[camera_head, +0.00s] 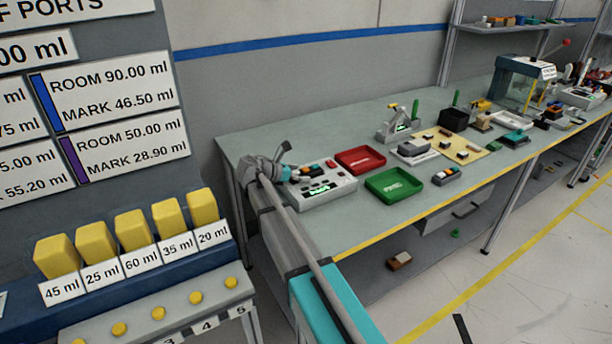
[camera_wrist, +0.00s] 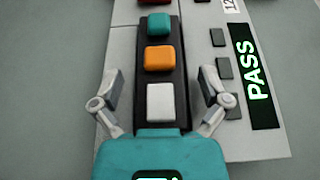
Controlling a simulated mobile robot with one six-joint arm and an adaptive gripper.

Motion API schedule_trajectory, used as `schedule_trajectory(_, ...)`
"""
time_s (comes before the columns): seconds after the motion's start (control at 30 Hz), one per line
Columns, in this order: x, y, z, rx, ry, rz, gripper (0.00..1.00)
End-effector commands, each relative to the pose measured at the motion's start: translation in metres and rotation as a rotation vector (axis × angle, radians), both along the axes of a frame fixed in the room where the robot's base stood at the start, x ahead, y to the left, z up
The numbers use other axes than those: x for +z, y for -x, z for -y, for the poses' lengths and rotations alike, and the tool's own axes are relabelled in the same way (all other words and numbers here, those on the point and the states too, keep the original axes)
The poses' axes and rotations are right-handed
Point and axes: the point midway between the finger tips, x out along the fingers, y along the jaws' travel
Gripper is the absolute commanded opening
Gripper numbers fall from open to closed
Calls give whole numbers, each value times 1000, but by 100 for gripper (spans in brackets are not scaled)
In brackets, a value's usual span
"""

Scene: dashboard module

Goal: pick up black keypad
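The black keypad (camera_wrist: 183,60) is a long dark strip with a teal, an orange and a white button in a row. It lies on a light grey tester (camera_wrist: 120,62), left of a display reading PASS. My gripper (camera_wrist: 161,88) is open, with one finger on each side of the keypad's near part and a visible gap on both sides. The teal palm part of my gripper covers the keypad's near end. In the head view, the tester (camera_head: 340,190) stands at the near left of the table, with my gripper (camera_head: 291,172) at its left side; the keypad is partly hidden there.
A red tray (camera_head: 361,150) and a green tray (camera_head: 372,196) lie right of the tester. A holder (camera_head: 385,135) and other parts stand farther along the table. Bare tabletop shows in front.

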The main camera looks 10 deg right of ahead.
Motion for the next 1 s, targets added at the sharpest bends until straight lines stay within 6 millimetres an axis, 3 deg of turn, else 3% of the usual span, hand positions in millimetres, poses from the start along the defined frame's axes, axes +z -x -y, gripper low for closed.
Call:
schedule_trajectory(0.07, 0, 0, 0, 0, 0, 0, 70)
schedule_trajectory(0.4, 0, 0, 0, 0, 0, 0, 7)
schedule_trajectory(1.0, 11, 0, 0, 0, 0, 0, 6)
